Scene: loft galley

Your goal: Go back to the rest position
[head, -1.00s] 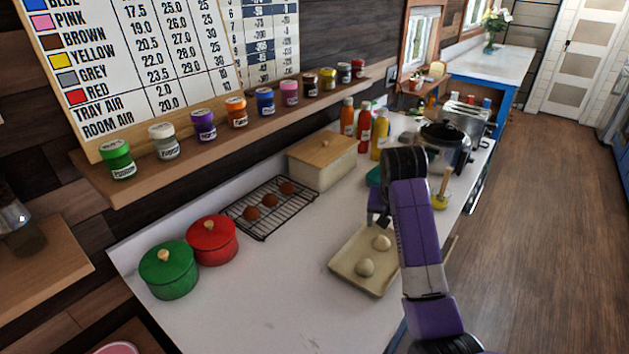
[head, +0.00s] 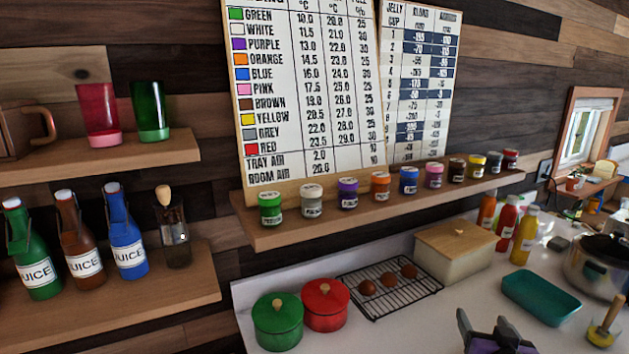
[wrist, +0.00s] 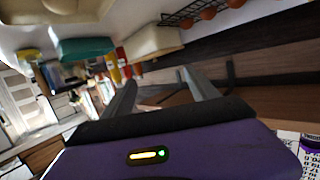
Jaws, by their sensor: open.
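My gripper (head: 490,330) shows at the bottom edge of the head view, purple and dark, above the white counter. In the wrist view its two grey fingers (wrist: 160,92) stand apart with nothing between them. It is open and empty. The wrist view is strongly tilted, with the counter along its top. Most of my arm is out of the head view.
The white counter (head: 400,325) holds a green pot (head: 277,322), a red pot (head: 325,306), a wire rack (head: 372,300) with brown eggs, a cream box (head: 456,253), bottles and a teal tray (head: 541,297). A jar shelf (head: 290,234) and juice shelf (head: 150,305) line the wall.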

